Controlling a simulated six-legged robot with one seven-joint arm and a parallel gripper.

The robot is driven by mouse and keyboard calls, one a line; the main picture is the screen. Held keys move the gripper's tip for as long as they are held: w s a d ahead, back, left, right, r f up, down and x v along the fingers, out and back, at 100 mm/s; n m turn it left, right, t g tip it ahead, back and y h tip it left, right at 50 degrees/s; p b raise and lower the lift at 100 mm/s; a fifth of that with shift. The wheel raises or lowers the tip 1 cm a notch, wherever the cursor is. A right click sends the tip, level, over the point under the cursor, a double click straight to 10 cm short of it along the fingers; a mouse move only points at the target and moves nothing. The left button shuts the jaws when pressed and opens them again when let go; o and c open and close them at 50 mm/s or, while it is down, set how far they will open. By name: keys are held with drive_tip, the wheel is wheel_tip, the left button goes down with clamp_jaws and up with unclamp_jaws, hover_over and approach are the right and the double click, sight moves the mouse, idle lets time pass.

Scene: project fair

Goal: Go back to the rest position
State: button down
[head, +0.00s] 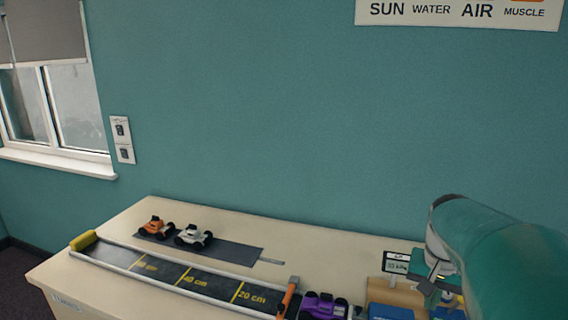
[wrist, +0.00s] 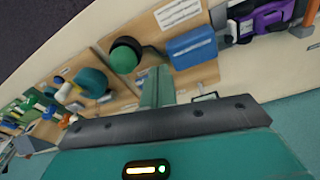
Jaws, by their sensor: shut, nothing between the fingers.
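My gripper (head: 432,284) is at the lower right of the head view, at the end of my teal arm, over the right part of the table (head: 120,222). In the wrist view my gripper (wrist: 158,86) has its teal fingers together with nothing between them. They point toward wooden boards below; in the picture they lie beside a blue block (wrist: 192,48) and a dark green round part (wrist: 125,55). I cannot tell the exact gap between the fingertips and the boards.
A dark track (head: 215,283) with yellow distance marks runs along the table. An orange car (head: 156,226) and a white car (head: 193,236) stand behind it. A purple car (head: 323,305) is at its right end, beside an orange lever (head: 288,294). Several coloured parts crowd the boards.

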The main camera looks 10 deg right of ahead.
drive_tip(key=s+a+n+t, duration=0.2)
drive_tip(key=s+a+n, duration=0.1)
drive_tip(key=a, duration=0.9)
drive_tip(key=s+a+r+n+t+y, duration=0.1)
drive_tip(key=a+n, duration=0.4)
drive_tip(key=a, duration=0.7)
drive_tip(key=shift+s+a+n+t, duration=0.2)
drive_tip(key=shift+s+n+t, duration=0.2)
drive_tip(key=shift+s+t, duration=0.6)
drive_tip(key=shift+s+r, duration=0.1)
drive_tip(key=shift+s, duration=0.05)
